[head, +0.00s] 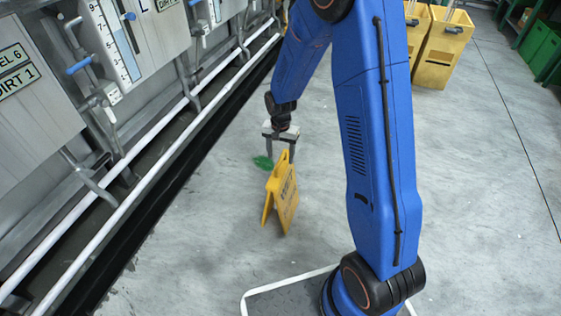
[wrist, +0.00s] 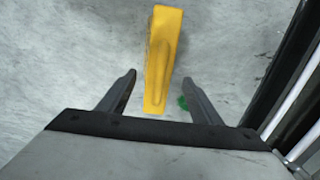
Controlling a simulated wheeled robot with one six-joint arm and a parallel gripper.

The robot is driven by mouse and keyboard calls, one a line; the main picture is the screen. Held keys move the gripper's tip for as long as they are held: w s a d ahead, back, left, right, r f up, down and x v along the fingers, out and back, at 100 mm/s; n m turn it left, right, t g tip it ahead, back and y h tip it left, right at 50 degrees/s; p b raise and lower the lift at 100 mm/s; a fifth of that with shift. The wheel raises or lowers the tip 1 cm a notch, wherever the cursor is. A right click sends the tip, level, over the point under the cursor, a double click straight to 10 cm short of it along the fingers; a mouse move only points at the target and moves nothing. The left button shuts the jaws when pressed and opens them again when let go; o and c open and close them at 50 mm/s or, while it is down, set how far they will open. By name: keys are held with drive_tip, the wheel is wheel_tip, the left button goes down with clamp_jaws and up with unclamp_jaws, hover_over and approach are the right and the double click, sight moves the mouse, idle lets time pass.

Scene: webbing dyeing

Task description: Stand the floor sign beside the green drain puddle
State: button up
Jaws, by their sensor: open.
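The yellow floor sign (head: 282,192) stands upright on the grey floor, its two panels spread slightly at the bottom. The green puddle (head: 263,162) lies on the floor just behind and left of the sign, near the dark drain channel. My gripper (head: 279,152) is above and slightly behind the sign in the head view, pointing down. In the wrist view my gripper (wrist: 162,88) is open, and the top of the sign (wrist: 162,60) shows between and beyond the fingers. I cannot tell whether they touch it. Part of the puddle (wrist: 183,103) shows beside the right finger.
A dark drain channel (head: 190,150) and white pipes (head: 150,150) run along the machines on the left. Yellow bins (head: 443,50) stand at the back right, with green crates (head: 545,50) farther right.

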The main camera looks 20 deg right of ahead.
drive_tip(key=shift+d+r, duration=0.1)
drive_tip(key=shift+r, duration=0.75)
drive_tip(key=s+d+r+n+t, duration=0.1)
drive_tip(key=s+d+r+n, duration=0.1)
drive_tip(key=s+r, duration=0.6)
drive_tip(key=s+d+r+n+t, duration=0.15)
drive_tip(key=s+r, duration=0.25)
drive_tip(key=r, duration=0.9)
drive_tip(key=s+d+r+n+t, duration=0.1)
drive_tip(key=s+r, duration=0.3)
drive_tip(key=s, duration=0.6)
drive_tip(key=s+d+r+n+t, duration=0.1)
drive_tip(key=s+r, duration=0.4)
drive_tip(key=s, duration=0.6)
drive_tip(key=shift+s+d+n, duration=0.25)
drive_tip(key=shift+d+n, duration=0.4)
drive_tip(key=shift+n, duration=0.2)
